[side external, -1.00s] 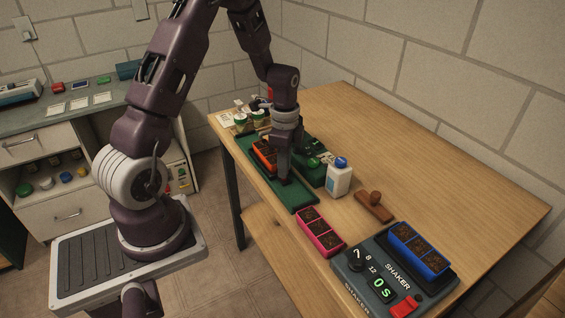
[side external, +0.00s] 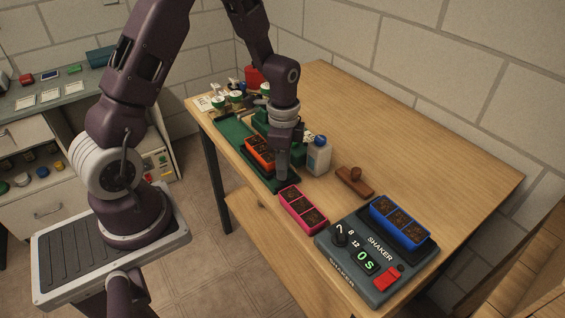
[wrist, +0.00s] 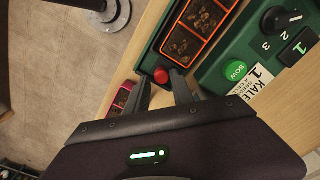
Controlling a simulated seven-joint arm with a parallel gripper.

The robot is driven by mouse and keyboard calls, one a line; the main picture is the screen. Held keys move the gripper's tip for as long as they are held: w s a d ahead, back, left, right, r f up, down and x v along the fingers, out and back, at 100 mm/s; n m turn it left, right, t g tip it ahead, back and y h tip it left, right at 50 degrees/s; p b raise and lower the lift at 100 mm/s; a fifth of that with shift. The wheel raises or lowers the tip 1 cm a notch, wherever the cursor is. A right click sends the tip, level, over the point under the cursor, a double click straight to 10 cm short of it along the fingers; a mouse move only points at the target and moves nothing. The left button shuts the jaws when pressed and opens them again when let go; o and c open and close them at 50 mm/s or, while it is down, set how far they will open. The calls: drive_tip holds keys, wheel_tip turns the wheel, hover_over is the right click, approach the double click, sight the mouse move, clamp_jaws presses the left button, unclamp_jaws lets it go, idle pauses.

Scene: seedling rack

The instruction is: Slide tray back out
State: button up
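The slide tray (wrist: 153,58) is a dark carrier lying in a green track (side external: 235,128) along the table's near-left edge. An orange seedling tray (side external: 259,153) with several dark soil cells rides on it; it also shows in the wrist view (wrist: 199,30). A red knob (wrist: 161,76) stands at the carrier's end. My gripper (side external: 282,178) is low over that end, pointing down. In the wrist view my fingertips (wrist: 161,80) are on either side of the knob and appear shut on it. The side view hides the knob behind my gripper.
A pink tray (side external: 303,209) lies just beyond the track's near end. The shaker (side external: 365,262), holding a blue tray (side external: 400,223), is farther right. A green sowing machine (wrist: 237,70), white bottle (side external: 319,157) and wooden stamp (side external: 354,181) stand beside the track. The table's back right is clear.

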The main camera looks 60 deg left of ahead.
wheel_tip(320, 180, up, 7)
drive_tip(key=shift+r, duration=0.1)
idle(0.3)
drive_tip(key=shift+r, duration=0.15)
drive_tip(key=s+d+r+n+t, duration=0.1)
drive_tip(key=s+d+r+n, duration=0.15)
drive_tip(key=r, duration=0.25)
drive_tip(key=s+d+r+n+t, duration=0.1)
drive_tip(key=s+r, duration=0.2)
drive_tip(key=r, duration=0.3)
drive_tip(key=s+d+r+n+t, duration=0.1)
drive_tip(key=s+d+r+n, duration=0.1)
drive_tip(key=s, duration=0.4)
drive_tip(key=s+d+r+n+t, duration=0.2)
drive_tip(key=s+r+n, duration=0.1)
drive_tip(key=s, duration=0.4)
drive_tip(key=shift+s+d+r+t, duration=0.2)
drive_tip(key=shift+s+r+t, duration=0.05)
drive_tip(key=shift+s+t, duration=0.05)
drive_tip(key=shift+n, duration=0.25)
